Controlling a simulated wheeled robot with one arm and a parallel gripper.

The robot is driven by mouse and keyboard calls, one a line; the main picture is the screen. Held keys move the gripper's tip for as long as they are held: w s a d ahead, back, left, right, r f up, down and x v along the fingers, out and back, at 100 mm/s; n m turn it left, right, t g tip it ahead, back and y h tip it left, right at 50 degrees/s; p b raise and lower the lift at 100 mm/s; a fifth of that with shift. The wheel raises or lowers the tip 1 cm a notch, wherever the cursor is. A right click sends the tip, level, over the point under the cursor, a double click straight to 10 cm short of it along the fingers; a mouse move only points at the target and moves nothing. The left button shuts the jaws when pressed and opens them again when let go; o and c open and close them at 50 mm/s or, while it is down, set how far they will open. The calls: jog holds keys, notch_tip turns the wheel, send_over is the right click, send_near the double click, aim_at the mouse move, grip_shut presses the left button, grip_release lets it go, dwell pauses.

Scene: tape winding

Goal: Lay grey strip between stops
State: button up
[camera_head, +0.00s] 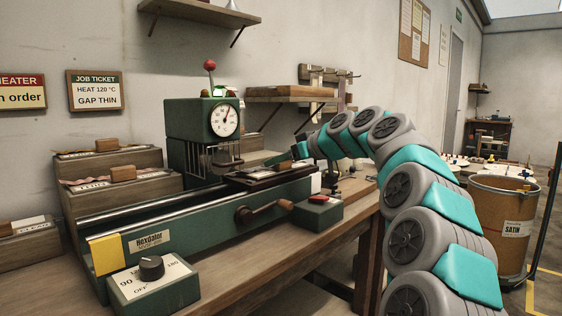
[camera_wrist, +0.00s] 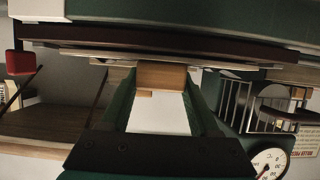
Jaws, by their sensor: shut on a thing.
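My gripper (camera_wrist: 162,88) is shut on a small tan wooden block (camera_wrist: 162,75), which sits between its two green fingers in the wrist view. A thin, pale strip-like edge (camera_wrist: 110,60) runs to both sides of the block, close against a dark brown plate (camera_wrist: 200,46). I cannot tell whether they touch, nor the strip's true colour. In the head view my gripper (camera_head: 299,151) is over the right part of the green machine's bed, at the dark plate (camera_head: 262,176). The stops cannot be made out.
The green machine (camera_head: 200,215) has a dial gauge (camera_head: 225,119) behind the bed and a crank (camera_head: 262,211) in front. A heater knob box (camera_head: 150,284) stands at the front left. Stepped wooden racks (camera_head: 118,180) with wooden-handled strips stand at the left.

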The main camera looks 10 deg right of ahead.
jog(key=o, duration=1.5)
